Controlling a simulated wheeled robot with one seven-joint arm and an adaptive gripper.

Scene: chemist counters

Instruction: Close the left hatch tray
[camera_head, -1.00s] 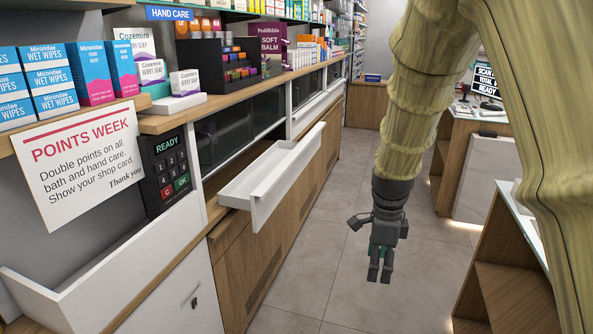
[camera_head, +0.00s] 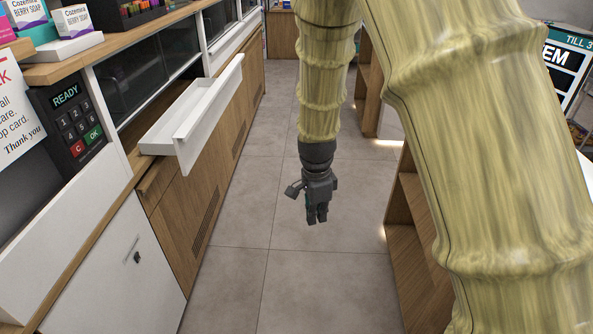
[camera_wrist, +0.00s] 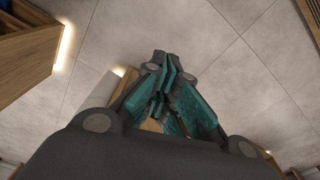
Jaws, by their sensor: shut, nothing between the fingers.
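A white tray (camera_head: 206,110) juts out from the left counter, past the keypad, in the head view. It is open, with its front panel over the aisle. Nearer, at the lower left, a long white panel (camera_head: 62,236) shows below the keypad; I cannot tell whether it is part of another tray. My gripper (camera_head: 317,214) hangs pointing down over the aisle floor, to the right of the open tray and clear of it. It is shut and empty. In the wrist view my gripper (camera_wrist: 162,72) has its teal-padded fingers together over bare floor.
A keypad (camera_head: 74,118) reading READY is on the left counter's face. A white door (camera_head: 125,265) with a lock is below. Wooden shelving (camera_head: 408,225) stands to the right, partly behind my arm. The tiled aisle floor (camera_head: 240,275) is clear.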

